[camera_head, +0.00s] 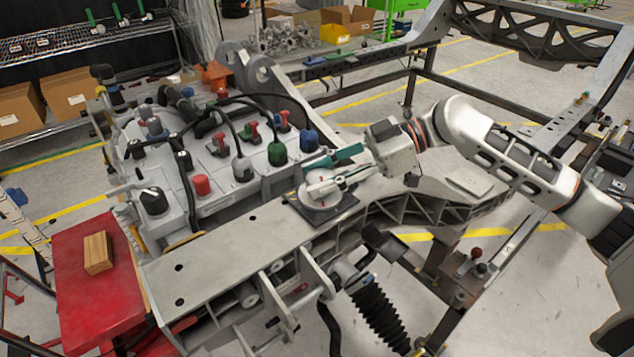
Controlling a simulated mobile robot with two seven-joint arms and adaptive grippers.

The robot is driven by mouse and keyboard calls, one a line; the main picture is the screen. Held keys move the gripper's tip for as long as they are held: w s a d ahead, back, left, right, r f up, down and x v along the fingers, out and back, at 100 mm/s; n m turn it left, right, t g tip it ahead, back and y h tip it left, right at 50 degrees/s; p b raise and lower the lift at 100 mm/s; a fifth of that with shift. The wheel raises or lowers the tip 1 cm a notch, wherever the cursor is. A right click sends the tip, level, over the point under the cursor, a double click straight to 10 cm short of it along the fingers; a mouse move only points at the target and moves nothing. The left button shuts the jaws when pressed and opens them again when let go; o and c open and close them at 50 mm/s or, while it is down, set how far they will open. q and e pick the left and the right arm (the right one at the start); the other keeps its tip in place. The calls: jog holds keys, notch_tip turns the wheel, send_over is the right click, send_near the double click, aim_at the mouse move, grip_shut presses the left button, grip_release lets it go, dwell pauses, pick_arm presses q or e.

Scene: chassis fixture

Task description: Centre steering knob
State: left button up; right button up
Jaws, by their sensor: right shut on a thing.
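The steering knob (318,199) is a round, pale grey dial on a dark square plate (343,207), which lies on the grey metal chassis beam. My left gripper is not in view.
Left of the knob, a grey control unit bears a green plug (277,153), a red button (201,185) and several cables. A wooden block (98,252) lies on a red surface (90,315). The beam's front left top is clear. A black bellows (376,312) hangs below.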

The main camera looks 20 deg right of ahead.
jog(key=shift+w+a+f+n+g+b, duration=0.15)
jog(key=shift+n+g+b, duration=0.3)
jog(key=shift+n+g, duration=0.55)
jog(key=n+g+b, duration=0.1)
jog(key=n+g, duration=0.1)
jog(key=shift+g, duration=0.4)
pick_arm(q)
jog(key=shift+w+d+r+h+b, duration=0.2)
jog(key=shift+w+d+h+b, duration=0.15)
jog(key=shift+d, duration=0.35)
pick_arm(e)
jog(key=shift+n+g+h, duration=0.3)
jog(key=shift+n+g, duration=0.4)
jog(key=shift+g, duration=0.2)
jog(key=o, duration=1.1)
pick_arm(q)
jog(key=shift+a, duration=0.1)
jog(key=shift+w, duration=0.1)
